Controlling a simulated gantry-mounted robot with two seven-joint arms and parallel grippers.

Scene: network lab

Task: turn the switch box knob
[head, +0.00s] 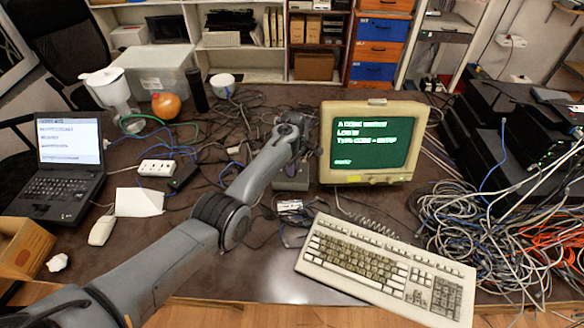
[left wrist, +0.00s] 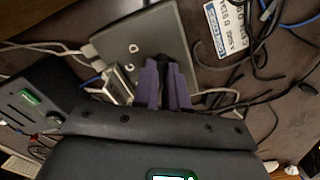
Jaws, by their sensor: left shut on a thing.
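The switch box (head: 290,183) is a grey box on the desk, left of the old monitor, partly hidden behind my left arm in the head view. In the left wrist view its grey face (left wrist: 170,25) shows small white marks. My left gripper (head: 303,150) reaches down to the box. In the left wrist view its purple fingers (left wrist: 165,82) are close together against the box face, shut on the knob, which is mostly hidden between them. My right gripper is in neither view.
The beige monitor (head: 367,143) stands just right of the box, with a keyboard (head: 390,268) in front. Loose cables surround the box. A connector (left wrist: 118,84) sits beside the fingers in the left wrist view. A laptop (head: 66,165) and power strip (head: 157,168) are on the left.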

